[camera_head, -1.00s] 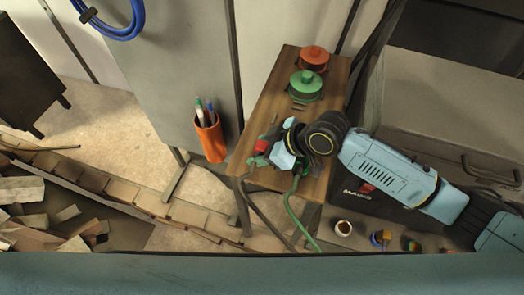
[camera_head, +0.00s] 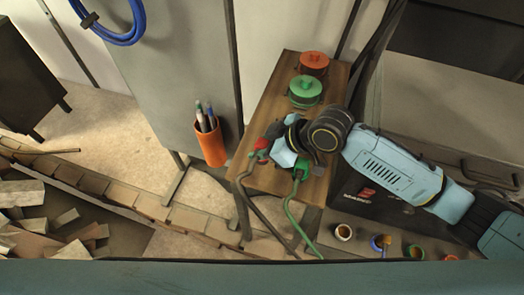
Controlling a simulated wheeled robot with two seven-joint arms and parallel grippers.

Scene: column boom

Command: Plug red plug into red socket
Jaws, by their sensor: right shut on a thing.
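The red plug (camera_head: 261,146), with a dark cable, is at the near-left part of the wooden table. My right gripper (camera_head: 273,145) is shut on it, and the jaws partly hide it. I cannot tell whether the plug touches the tabletop. The red socket (camera_head: 314,64) is a round red fixture at the far end of the table, apart from the plug. The green socket (camera_head: 305,91) is just in front of it. A green plug (camera_head: 302,167) with a green cable is right beside my right gripper. My left gripper is not in view.
The wooden table (camera_head: 272,96) has bare wood left of the sockets. An orange pen cup (camera_head: 211,147) is at the grey cabinet (camera_head: 180,70) to the left. Small paint pots (camera_head: 343,232) stand below right. Cables hang off the table's near edge.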

